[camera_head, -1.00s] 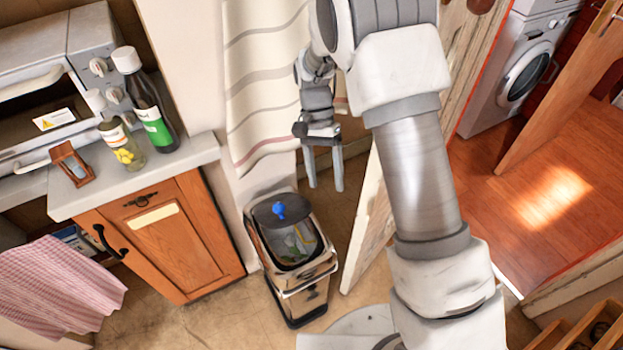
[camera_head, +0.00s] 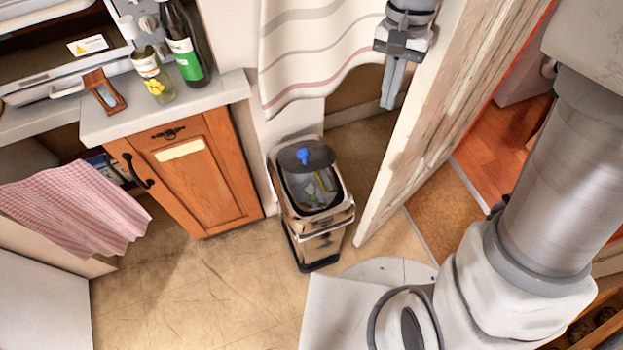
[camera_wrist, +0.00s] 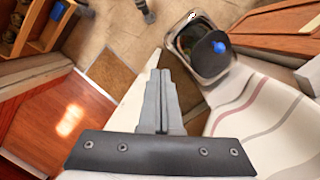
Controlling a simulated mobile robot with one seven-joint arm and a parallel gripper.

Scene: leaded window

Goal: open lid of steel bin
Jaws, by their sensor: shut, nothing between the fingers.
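The steel bin (camera_head: 325,241) stands on the floor between the wooden cabinet and the open door. Its round dark lid (camera_head: 306,156) with a blue knob (camera_head: 302,155) shows over the rear of the opening. Contents show in front of the lid, inside the rim. In the wrist view the bin (camera_wrist: 223,73), its lid (camera_wrist: 205,57) and the blue knob (camera_wrist: 219,47) are at the upper right. My gripper (camera_head: 388,106) is shut and empty, pointing down, to the right of the bin and apart from it. Its closed fingers also show in the wrist view (camera_wrist: 160,74).
The door (camera_head: 425,125) stands close to the right of the bin and my gripper. A striped curtain (camera_head: 315,50) hangs behind the bin. A wooden cabinet (camera_head: 200,175) with bottles on its counter stands at left. The floor (camera_head: 200,290) in front is clear.

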